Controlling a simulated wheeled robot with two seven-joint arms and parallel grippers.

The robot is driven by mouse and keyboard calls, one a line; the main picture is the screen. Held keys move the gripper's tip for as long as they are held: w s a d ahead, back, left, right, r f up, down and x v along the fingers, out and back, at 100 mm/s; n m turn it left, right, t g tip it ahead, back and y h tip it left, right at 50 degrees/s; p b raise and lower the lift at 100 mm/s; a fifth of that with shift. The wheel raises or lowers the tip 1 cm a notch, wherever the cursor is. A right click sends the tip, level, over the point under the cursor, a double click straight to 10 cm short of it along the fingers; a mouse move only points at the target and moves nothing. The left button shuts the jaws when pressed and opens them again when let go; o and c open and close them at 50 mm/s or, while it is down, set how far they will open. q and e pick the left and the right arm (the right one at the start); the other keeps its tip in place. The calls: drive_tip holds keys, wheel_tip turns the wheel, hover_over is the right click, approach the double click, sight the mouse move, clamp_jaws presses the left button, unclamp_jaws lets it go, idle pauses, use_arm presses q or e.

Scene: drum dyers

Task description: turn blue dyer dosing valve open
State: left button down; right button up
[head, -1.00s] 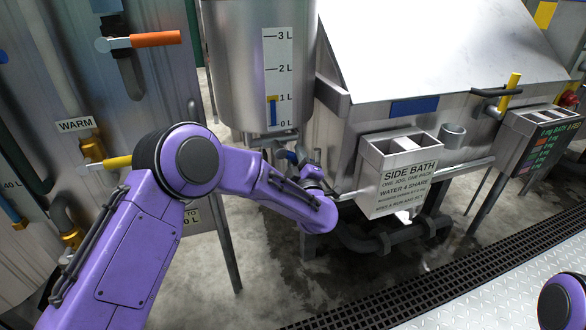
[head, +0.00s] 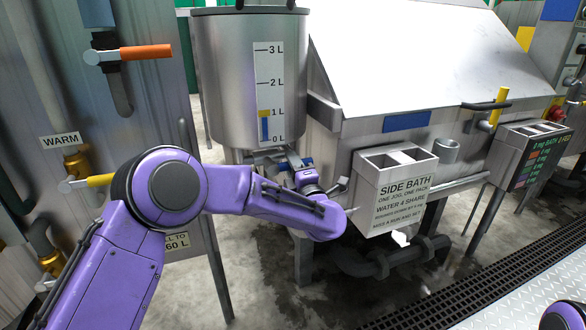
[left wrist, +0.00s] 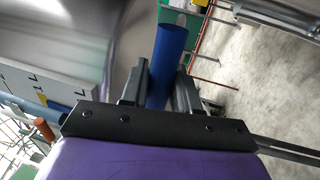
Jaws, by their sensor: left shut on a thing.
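The steel dosing tank (head: 222,60) hangs left of the blue-labelled bath, with a scale from 0 to 3 L. Its blue column (head: 265,130) stands a little below 1 L, under a yellow marker. My left gripper (head: 282,160) is under the tank, at the blue valve handle, which is mostly hidden in the head view. In the left wrist view, the blue handle (left wrist: 170,58) stands between the two dark fingers, and the gripper (left wrist: 160,85) is shut on it. The valve body is hidden. My right gripper is out of view.
The side bath box (head: 395,190) stands just right of my left wrist. The sloped-top bath machine (head: 420,60) is behind it. A panel with orange (head: 147,52) and yellow (head: 100,181) handles is at the left. A floor grate (head: 440,298) runs at the lower right.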

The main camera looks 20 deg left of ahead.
use_arm(q)
drive_tip(key=shift+r, duration=0.1)
drive_tip(key=c, duration=1)
unclamp_jaws()
drive_tip(key=shift+d, duration=0.1)
drive_tip(key=v, duration=1)
drive_tip(key=shift+s+d, duration=0.15)
drive_tip(key=shift+d, duration=0.1)
